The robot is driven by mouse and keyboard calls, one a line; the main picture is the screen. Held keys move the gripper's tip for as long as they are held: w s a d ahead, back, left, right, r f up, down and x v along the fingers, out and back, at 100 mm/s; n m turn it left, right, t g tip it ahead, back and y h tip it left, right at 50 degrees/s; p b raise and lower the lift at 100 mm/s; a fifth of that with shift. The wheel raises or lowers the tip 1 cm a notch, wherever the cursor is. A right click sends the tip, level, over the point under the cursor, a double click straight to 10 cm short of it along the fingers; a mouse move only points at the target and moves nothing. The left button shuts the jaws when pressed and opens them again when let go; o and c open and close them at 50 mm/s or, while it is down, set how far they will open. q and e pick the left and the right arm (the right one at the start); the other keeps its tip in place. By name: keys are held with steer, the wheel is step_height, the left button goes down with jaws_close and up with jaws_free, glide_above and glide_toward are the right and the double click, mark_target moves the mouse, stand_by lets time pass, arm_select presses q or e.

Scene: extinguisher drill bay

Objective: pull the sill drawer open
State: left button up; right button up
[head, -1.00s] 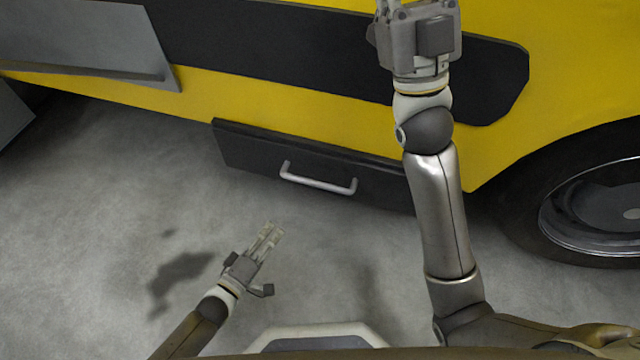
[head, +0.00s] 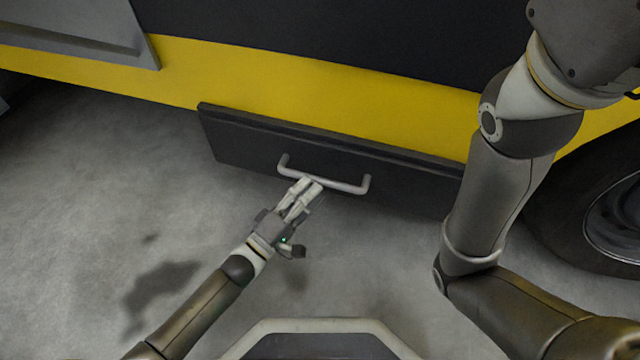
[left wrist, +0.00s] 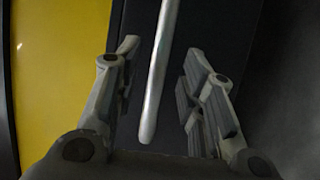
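The sill drawer (head: 400,183) is a dark panel low under the yellow vehicle side, and its front looks closed. Its silver bar handle (head: 340,185) also runs between my left fingers in the left wrist view (left wrist: 158,75). My left gripper (head: 308,185) is at the left half of the handle in the head view. In the left wrist view its fingers (left wrist: 160,75) are apart, one on each side of the bar, with gaps between. My right arm (head: 505,190) rises at the right; its gripper is out of the picture.
A wheel (head: 615,225) stands at the far right, under the yellow body (head: 300,85). A grey panel (head: 70,25) juts out at the upper left. The grey concrete floor (head: 80,200) is clear on the left.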

mark_target(320, 178)
arm_select(q)
steer(key=shift+b+x, duration=0.8)
steer(key=shift+x, duration=1.35)
jaws_close()
